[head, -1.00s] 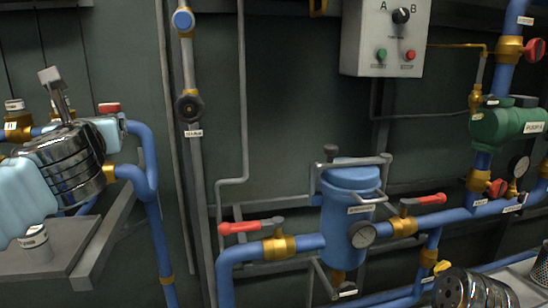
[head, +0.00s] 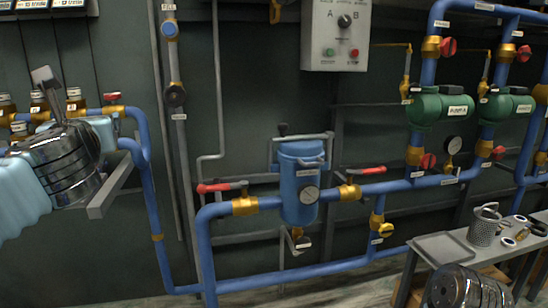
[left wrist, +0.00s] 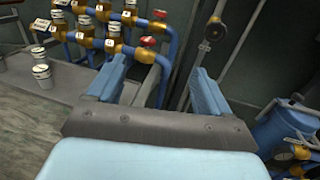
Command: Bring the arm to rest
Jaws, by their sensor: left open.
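My left gripper shows in the left wrist view (left wrist: 155,85) with its two light-blue fingers wide apart and nothing between them. Beyond the fingers are a blue pipe and a grey wall shelf. In the head view my left arm comes in from the left edge, raised in front of the shelf (head: 112,190) and pipes. Its fingertips are hard to make out there. Of my right arm, only a dark ribbed link shows at the bottom right of the head view; its gripper is out of view.
A blue filter vessel (head: 300,185) with red-handled valves stands in the middle. A control box (head: 336,35) hangs above it. Green pumps (head: 440,108) are at the right. A grey bench (head: 425,252) bears a mesh basket (head: 485,226) and small tools. Small canisters (left wrist: 42,72) stand left of my left gripper.

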